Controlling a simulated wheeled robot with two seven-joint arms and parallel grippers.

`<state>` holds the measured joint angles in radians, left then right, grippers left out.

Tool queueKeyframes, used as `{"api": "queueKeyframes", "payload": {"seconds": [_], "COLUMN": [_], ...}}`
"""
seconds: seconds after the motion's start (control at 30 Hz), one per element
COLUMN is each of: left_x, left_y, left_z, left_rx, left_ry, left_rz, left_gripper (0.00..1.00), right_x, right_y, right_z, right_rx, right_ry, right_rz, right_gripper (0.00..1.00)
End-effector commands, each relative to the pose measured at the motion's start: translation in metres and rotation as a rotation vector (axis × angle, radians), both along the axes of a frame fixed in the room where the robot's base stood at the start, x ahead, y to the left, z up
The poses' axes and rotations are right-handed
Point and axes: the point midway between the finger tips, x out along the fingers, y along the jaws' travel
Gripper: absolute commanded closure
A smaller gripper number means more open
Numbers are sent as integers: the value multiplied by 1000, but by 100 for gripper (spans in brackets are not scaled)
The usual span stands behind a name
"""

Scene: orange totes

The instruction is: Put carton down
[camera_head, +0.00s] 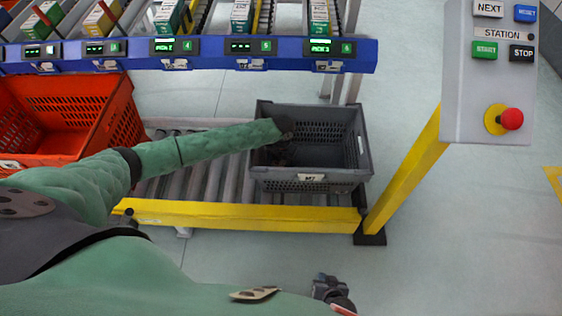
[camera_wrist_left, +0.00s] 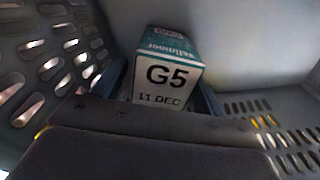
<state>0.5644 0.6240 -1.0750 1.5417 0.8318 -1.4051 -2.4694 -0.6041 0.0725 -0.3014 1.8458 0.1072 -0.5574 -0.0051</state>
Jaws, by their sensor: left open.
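The carton (camera_wrist_left: 170,72), white and teal with "G5" and "11 DEC" on its end, is inside the grey tote (camera_head: 312,187) in the left wrist view. My left gripper (camera_head: 280,152) reaches down into that tote. Its fingers (camera_wrist_left: 163,92) are open, one on each side of the carton; I cannot tell whether they touch it. In the head view the carton is hidden by my arm and gripper. My right gripper (camera_head: 334,291) is low in the head view, away from the tote, and its jaws are not clear.
The grey tote stands on a roller conveyor (camera_head: 207,187) with a yellow front rail (camera_head: 240,215). An orange tote (camera_head: 60,118) is at the left. A blue shelf rail (camera_head: 205,52) with cartons runs behind. A yellow post (camera_head: 405,170) and button panel (camera_head: 488,85) stand at the right.

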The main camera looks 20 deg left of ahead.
Motion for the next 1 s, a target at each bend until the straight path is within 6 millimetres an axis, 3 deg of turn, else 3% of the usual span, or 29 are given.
{"api": "queueKeyframes", "payload": {"seconds": [0.27, 0.7, 1.0], "left_x": [2, 5, 5], "left_y": [0, -1, -1], "left_z": [22, 102, 125], "left_rx": [0, -1, -1], "left_ry": [-3, -2, 0], "left_rz": [-1, -1, 0], "left_gripper": [28, 28, 28], "right_x": [0, 2, 2], "right_y": [0, 0, 0], "right_z": [2, 5, 5], "right_rx": [-1, -1, -1], "right_ry": [0, 0, -1], "right_rz": [1, 1, 2], "right_gripper": [100, 100, 100]}}
